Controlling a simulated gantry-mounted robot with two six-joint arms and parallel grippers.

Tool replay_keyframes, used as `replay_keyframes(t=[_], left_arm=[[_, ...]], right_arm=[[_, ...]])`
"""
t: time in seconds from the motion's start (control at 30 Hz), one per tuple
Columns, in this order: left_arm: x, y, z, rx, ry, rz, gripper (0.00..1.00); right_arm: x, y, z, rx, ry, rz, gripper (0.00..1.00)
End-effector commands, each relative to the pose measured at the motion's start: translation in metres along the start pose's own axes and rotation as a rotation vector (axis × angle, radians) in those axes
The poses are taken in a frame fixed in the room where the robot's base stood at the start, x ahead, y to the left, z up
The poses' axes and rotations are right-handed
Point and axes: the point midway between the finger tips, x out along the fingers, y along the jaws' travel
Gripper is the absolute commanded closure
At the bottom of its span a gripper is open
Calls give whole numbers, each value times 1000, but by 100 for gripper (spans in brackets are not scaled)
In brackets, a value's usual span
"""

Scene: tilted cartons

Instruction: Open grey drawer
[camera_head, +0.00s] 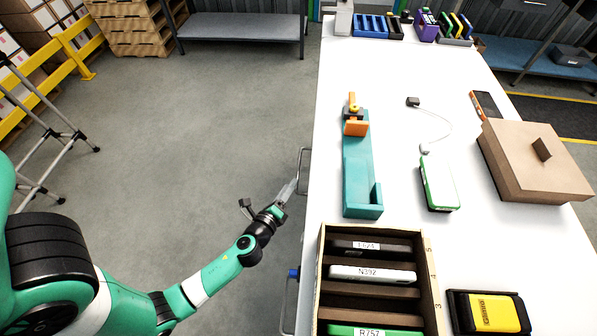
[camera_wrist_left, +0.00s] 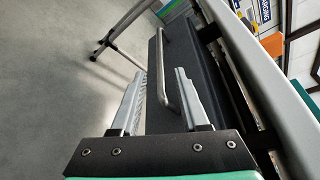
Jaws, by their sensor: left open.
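The grey drawer's dark front (camera_wrist_left: 178,62) shows in the left wrist view, under the white tabletop's edge. Its metal bar handle (camera_wrist_left: 161,65) stands out from that front. In the head view the handle (camera_head: 301,158) juts from the table's left side; the drawer front is hidden below the tabletop. My left gripper (camera_head: 291,187) is at the near end of this handle. In the wrist view the left gripper (camera_wrist_left: 158,78) is open, with the handle bar between its two fingers. I cannot tell whether a finger touches the bar. My right gripper is not in view.
A second handle (camera_head: 287,305) with a blue piece is nearer on the same side. The white table (camera_head: 390,60) carries a teal holder (camera_head: 357,172), a slotted box (camera_head: 432,290) and a brown carton (camera_head: 525,170).

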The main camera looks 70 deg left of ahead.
Motion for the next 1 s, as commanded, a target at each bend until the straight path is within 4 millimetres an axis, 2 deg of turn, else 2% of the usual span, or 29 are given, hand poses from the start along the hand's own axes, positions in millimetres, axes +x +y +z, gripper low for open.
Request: replay_keyframes(t=[0.1,0.3,0.43,0.67,0.7,0.77,0.93,1.0], left_arm=[[30,1,0,-3,-4,-1,55],[66,1,0,-1,-1,-2,55],[75,0,0,0,-1,-1,55],[77,0,0,0,1,-1,55],[77,0,0,0,1,-1,57],[77,0,0,0,1,-1,68],[76,0,0,0,1,-1,98],[76,0,0,0,1,-1,100]], right_arm=[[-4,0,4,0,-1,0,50],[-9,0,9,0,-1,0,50],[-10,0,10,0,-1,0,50],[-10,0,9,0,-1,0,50],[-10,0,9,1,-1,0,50],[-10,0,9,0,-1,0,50],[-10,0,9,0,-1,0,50],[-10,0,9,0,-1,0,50]])
